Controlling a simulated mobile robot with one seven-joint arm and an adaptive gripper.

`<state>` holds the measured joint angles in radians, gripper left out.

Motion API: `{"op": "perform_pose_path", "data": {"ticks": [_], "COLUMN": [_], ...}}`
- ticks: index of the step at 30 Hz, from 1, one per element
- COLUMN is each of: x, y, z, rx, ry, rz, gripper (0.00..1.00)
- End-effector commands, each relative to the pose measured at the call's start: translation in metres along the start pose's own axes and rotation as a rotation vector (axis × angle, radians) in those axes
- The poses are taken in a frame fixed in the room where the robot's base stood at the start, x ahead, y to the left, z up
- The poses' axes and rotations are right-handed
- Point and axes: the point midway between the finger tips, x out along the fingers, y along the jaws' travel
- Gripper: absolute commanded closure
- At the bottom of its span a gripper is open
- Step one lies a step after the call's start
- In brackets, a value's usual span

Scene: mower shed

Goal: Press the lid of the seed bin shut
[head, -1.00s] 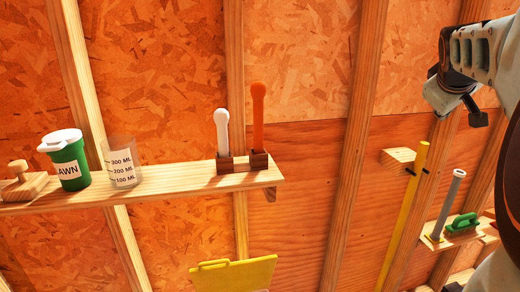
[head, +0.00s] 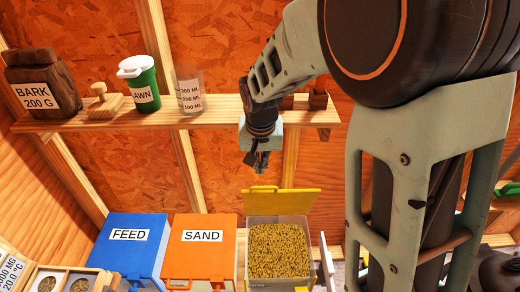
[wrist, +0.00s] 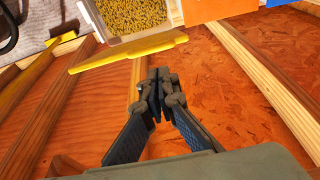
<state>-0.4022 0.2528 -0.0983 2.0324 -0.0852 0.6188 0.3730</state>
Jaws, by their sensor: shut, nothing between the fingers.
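The seed bin (head: 250,280) is a pale box full of yellow grain, below my gripper in the head view. Its yellow lid (head: 282,202) stands open, tilted up at the back edge of the bin. In the wrist view the bin (wrist: 119,38) is at the top, with the lid (wrist: 128,53) seen nearly edge-on between it and my gripper. My gripper (head: 261,168) is above the lid's left part in the head view, apart from it. Its fingers (wrist: 160,76) are shut and empty in the wrist view, pointing toward the lid.
A blue FEED bin (head: 127,252) and an orange SAND bin (head: 201,250) stand shut to the left. My arm hides part of the right side.

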Motion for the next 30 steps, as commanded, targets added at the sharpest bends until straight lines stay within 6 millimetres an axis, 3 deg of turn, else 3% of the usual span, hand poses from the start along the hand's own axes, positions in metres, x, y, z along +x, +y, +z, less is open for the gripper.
{"op": "perform_pose_path", "data": {"ticks": [6, 12, 30], "x": [0.038, 0.061, 0.071], "y": [0.001, 0.001, 0.001], "z": [0.000, -0.001, -0.001], "rx": [0.000, 0.000, 0.000], "ry": [-0.003, 0.000, 0.002], "rz": [0.002, 0.001, 0.000], "gripper": [1.00, 1.00, 1.00]}}
